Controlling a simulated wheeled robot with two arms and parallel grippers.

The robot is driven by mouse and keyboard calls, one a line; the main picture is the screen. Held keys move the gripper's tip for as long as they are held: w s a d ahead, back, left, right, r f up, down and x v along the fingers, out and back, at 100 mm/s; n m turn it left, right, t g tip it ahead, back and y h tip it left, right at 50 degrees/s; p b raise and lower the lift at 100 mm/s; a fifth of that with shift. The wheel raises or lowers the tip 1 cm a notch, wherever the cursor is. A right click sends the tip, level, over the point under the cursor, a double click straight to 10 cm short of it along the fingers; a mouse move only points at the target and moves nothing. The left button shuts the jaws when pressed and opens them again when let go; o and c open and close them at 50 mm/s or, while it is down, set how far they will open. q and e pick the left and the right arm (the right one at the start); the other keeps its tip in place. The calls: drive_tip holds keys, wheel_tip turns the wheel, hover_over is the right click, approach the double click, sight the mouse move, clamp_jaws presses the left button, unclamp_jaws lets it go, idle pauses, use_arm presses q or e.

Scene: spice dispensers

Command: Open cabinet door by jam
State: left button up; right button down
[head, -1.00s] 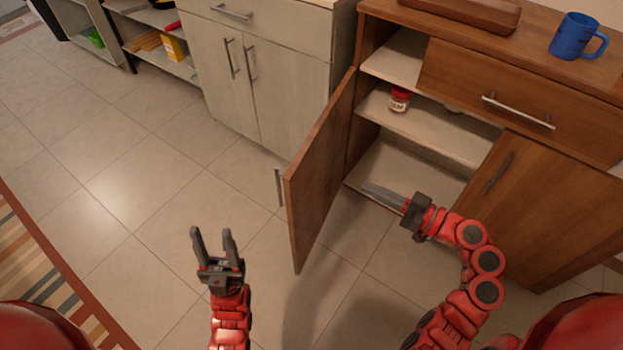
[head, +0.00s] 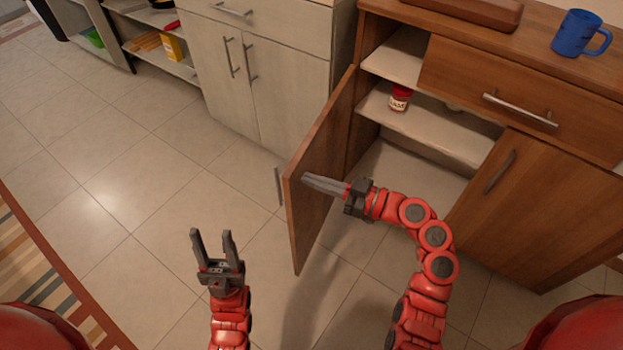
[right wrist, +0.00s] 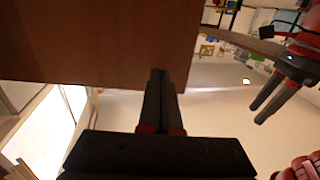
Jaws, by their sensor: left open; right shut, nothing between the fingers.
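The brown wooden cabinet door (head: 322,160) stands swung open to the left, with its silver handle (head: 278,187) on the outer side. The jam jar (head: 399,97) with a red lid sits on the shelf inside the cabinet. My right gripper (head: 307,180) is shut and empty, with its fingertips at the inner face of the door near its free edge. I cannot tell if they touch. In the right wrist view its closed fingers (right wrist: 160,80) overlap the edge of the door panel (right wrist: 100,40). My left gripper (head: 212,234) is open and empty above the floor.
A closed right-hand door (head: 540,200) and a drawer (head: 520,90) are beside the open compartment. A blue mug (head: 577,36) stands on the cabinet top. Pale cabinets (head: 255,80) stand behind the open door.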

drive_tip(key=shift+w+a, duration=0.2)
drive_tip(key=shift+a, duration=0.2)
